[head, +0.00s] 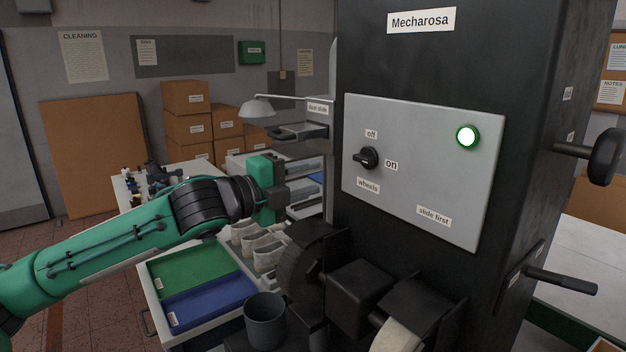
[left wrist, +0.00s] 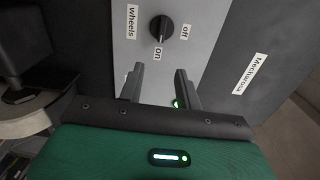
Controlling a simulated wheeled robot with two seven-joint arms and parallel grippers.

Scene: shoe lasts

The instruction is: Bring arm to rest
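My left arm comes in from the left in the head view, with its green and black gripper (head: 312,190) in front of the Mecharosa machine (head: 420,60), left of the grey control panel (head: 420,210). In the left wrist view the two fingers of the left gripper (left wrist: 159,78) are apart with nothing between them. The black knob (head: 369,157) on the panel is clear of the fingers; it also shows in the left wrist view (left wrist: 163,29), its pointer toward "on". The green-rimmed lamp (head: 467,137) is lit. My right gripper is not in view.
Below the arm are a green tray (head: 190,268), a blue tray (head: 210,304), several pale shoe lasts (head: 265,250) and a dark cup (head: 265,320). Black wheel housings (head: 355,295) jut from the machine. A lamp (head: 258,107) and cardboard boxes (head: 187,97) stand behind.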

